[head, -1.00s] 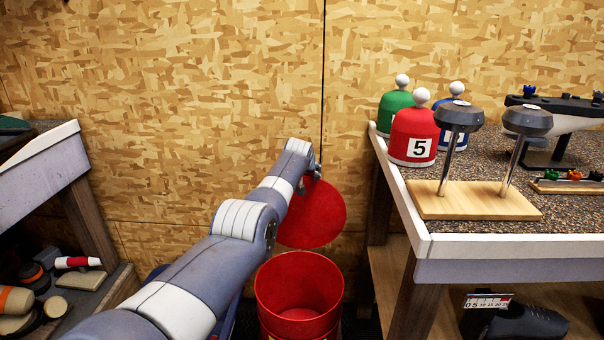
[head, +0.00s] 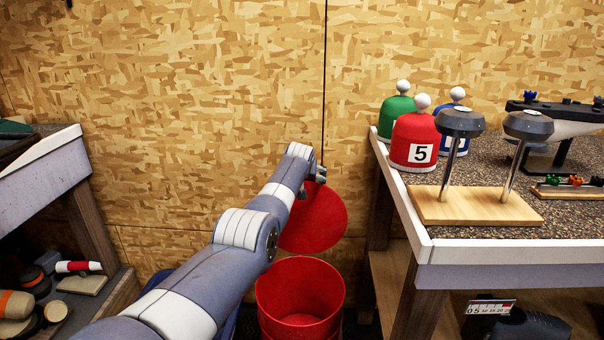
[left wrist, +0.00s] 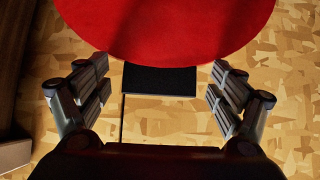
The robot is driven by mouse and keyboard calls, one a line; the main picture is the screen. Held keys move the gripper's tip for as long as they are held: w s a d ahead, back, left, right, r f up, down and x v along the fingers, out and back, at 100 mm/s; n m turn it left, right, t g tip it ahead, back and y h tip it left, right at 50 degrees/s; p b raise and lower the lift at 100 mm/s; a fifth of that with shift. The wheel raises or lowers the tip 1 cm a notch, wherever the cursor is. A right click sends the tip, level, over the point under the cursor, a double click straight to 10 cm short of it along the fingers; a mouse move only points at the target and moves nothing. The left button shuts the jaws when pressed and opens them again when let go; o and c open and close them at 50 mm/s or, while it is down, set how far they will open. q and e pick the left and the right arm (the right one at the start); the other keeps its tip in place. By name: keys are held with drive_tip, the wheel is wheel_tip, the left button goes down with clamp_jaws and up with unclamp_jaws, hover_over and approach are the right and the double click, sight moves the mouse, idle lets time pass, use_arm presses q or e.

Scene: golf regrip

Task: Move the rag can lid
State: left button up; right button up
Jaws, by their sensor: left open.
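The rag can is red (head: 268,312) and stands open on the floor between the two benches. Its round red lid (head: 315,222) is raised nearly upright behind the can's mouth. My left gripper (head: 319,174) is open at the lid's upper edge, and the lid shows no grip on it. In the left wrist view the lid (left wrist: 170,25) fills the top, and my open left fingers (left wrist: 160,92) spread to either side below it. A dark flat tab (left wrist: 160,80) lies between the fingers at the lid's edge. My right gripper is not in view.
A bench (head: 520,246) on the right holds club covers and a wooden stand (head: 470,206) near its front corner. A shelf unit (head: 50,180) stands at the left. The wood-chip wall (head: 190,100) is close behind the lid.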

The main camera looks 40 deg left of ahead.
use_arm(q)
drive_tip(key=v, duration=1.1)
drive_tip(key=shift+s+d, duration=0.15)
drive_tip(key=shift+s, duration=0.15)
drive_tip(key=shift+r, duration=0.1)
drive_tip(key=shift+c, duration=0.6)
